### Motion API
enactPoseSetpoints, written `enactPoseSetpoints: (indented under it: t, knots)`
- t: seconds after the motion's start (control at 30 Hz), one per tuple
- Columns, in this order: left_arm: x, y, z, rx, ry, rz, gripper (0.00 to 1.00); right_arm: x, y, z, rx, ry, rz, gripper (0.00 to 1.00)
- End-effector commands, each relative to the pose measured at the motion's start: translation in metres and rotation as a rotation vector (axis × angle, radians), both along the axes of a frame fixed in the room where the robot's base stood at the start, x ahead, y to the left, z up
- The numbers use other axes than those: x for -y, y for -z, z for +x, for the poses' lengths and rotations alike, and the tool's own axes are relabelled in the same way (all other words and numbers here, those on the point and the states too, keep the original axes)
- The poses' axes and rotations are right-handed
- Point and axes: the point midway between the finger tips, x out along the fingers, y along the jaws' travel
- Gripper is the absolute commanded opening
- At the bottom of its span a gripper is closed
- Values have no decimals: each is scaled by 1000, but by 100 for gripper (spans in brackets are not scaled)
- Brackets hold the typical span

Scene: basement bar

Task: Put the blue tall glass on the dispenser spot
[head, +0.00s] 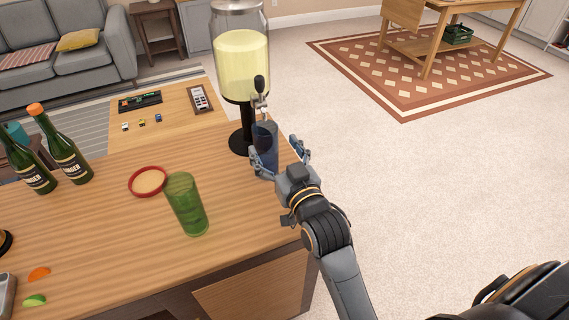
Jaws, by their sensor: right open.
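The blue tall glass (265,146) stands upright on the wooden bar counter, just below the tap of the drink dispenser. My right gripper (277,152) is around the glass, with one finger to its left and the other to its right. It is open, and the right finger stands apart from the glass. The dispenser (241,62) holds pale yellow liquid on a black stand. The dispenser spot itself cannot be made out under the glass. My left gripper is not in view.
A green glass (186,204) stands in front of the dispenser, near a red-rimmed round coaster (148,181). Two dark green bottles (66,150) are at the left. Orange (39,274) and green (34,300) slices lie front left. The counter's right edge is close to the blue glass.

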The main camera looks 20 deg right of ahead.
Motion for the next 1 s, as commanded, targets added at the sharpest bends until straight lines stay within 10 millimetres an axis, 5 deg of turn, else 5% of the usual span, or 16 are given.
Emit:
enactPoseSetpoints:
  t: [0.33,1.0]
  knots:
    - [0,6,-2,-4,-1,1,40,2,1,-56,0,-1,0,77]
    - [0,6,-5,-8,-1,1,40,2,0,-61,1,0,0,77]
